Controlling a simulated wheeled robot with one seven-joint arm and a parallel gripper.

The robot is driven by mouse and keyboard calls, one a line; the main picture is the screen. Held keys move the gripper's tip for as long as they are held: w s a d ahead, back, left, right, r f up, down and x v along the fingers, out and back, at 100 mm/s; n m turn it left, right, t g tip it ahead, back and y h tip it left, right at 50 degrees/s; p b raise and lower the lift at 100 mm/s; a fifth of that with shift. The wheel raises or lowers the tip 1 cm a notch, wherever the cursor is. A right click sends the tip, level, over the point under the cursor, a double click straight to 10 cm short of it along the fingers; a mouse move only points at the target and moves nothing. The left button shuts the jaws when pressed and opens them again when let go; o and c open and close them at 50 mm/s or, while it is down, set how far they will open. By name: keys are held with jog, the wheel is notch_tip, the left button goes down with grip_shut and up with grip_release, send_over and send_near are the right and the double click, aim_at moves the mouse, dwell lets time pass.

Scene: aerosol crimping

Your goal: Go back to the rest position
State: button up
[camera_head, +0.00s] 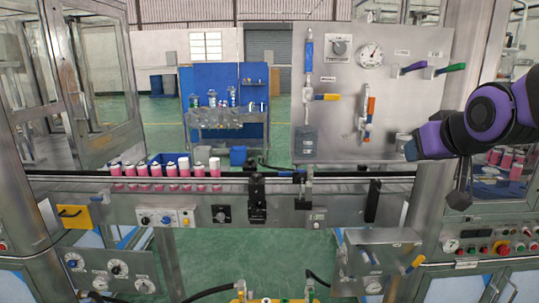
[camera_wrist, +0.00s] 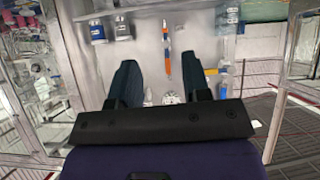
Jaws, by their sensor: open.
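My purple and black arm reaches in from the right edge in the head view. My gripper (camera_head: 411,149) hangs at its left end, in front of the lower right of the grey control panel. In the wrist view, the two dark blue fingers of my gripper (camera_wrist: 162,66) stand apart with nothing between them. The orange-handled valve (camera_wrist: 167,52) on the panel shows beyond the gap, and a gauge or round fitting shows lower between the fingers. The far side of the fingers is hidden in the head view.
The grey panel (camera_head: 340,75) carries a gauge (camera_head: 370,55) and coloured handles. A conveyor (camera_head: 225,187) crosses below, with several pink and white cans (camera_head: 172,170) at left. Metal frame posts and a cabinet with buttons (camera_head: 490,248) stand at right. Green floor is open behind.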

jog(key=s+f+g, duration=0.1)
jog(key=s+g, duration=0.2)
jog(key=s, duration=0.6)
jog(key=s+d+f+g, duration=0.1)
jog(key=s+g, duration=0.1)
jog(key=s, duration=0.7)
jog(key=shift+s+f+g, duration=0.15)
jog(key=shift+f+g, duration=0.15)
jog(key=shift+g, duration=0.1)
jog(key=shift+d, duration=0.1)
